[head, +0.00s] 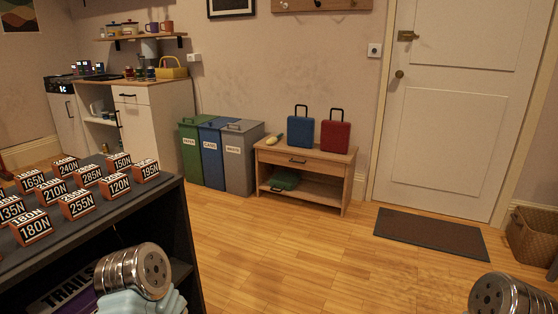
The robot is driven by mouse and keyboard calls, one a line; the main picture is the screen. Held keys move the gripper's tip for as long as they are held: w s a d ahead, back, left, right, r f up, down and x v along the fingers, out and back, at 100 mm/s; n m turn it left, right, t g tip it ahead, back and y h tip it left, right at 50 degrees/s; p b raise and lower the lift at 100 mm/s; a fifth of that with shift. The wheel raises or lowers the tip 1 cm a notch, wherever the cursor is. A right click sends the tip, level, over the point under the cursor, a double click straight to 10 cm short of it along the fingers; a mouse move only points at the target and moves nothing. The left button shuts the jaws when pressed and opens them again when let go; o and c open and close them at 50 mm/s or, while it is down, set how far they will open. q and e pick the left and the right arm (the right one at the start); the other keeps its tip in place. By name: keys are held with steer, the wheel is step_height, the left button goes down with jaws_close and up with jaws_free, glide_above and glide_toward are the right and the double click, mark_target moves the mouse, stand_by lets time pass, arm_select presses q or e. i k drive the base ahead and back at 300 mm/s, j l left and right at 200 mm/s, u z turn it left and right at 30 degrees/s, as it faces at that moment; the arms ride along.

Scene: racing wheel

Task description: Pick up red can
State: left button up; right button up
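I cannot make out a red can for certain in the head view. Small jars (140,73) stand on the far kitchen counter, too small to identify. Links of my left arm show at the bottom left and a link of my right arm at the bottom right corner. The fingers of both grippers are out of sight.
A dark shelf (150,190) with orange weight-labelled blocks (78,204) stands close at left. Green (194,150), blue (212,152) and grey bins (240,160) line the wall. A wooden bench (300,170) holds blue (301,135) and red cases (335,137). Mid-floor is clear.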

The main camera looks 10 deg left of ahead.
mark_target(129, 70)
steer(key=i+l+z, duration=0.1)
steer(key=i, duration=0.9)
steer(key=i+l, duration=0.15)
steer(key=i, duration=0.85)
steer(key=i+j+u, duration=0.2)
steer(key=i+u, duration=0.6)
steer(key=i+l+u, duration=0.1)
steer(key=i+u, duration=0.3)
steer(key=i, duration=0.15)
steer(key=i+l+u, duration=0.25)
steer(key=i+u, duration=0.15)
steer(key=i+j+u, duration=0.3)
steer(key=i+u, duration=0.15)
steer(key=i, duration=0.3)
steer(key=i+u, duration=0.4)
steer(key=i, duration=0.4)
steer(key=i+l+u, duration=0.25)
steer(key=i+u, duration=0.2)
steer(key=i, duration=0.3)
steer(key=i+u, duration=0.4)
steer(key=i, duration=2.2)
steer(key=z, duration=0.5)
steer(key=i+z, duration=0.15)
steer(key=z, duration=0.35)
steer(key=j+z, duration=0.1)
steer(key=z, duration=0.4)
steer(key=j+z, duration=0.1)
steer(key=z, duration=0.35)
steer(key=i+j+z, duration=0.1)
steer(key=z, duration=0.4)
